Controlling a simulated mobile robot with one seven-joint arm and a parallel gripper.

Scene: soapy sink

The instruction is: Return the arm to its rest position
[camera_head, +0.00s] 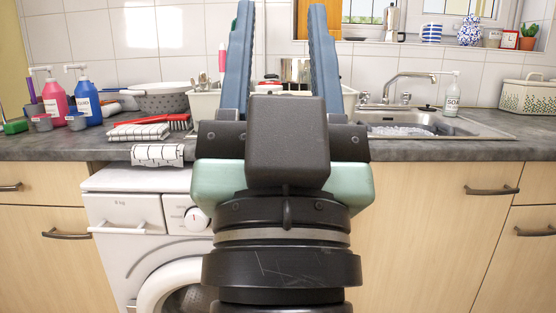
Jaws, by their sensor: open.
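My gripper (278,22) stands upright in the middle of the head view, in front of the counter. Its two blue fingers point up and are spread apart, with nothing between them. The wrist and gripper body hide part of the counter and the left end of the sink area. The task names no other object.
The grey counter (50,147) runs across behind my gripper. A sink (490,128) with suds lies at the right, a grey colander (160,99) and soap bottles at the left. A washing machine (140,205) and wooden cupboards (420,230) stand below. A folded cloth (158,155) hangs over the counter edge.

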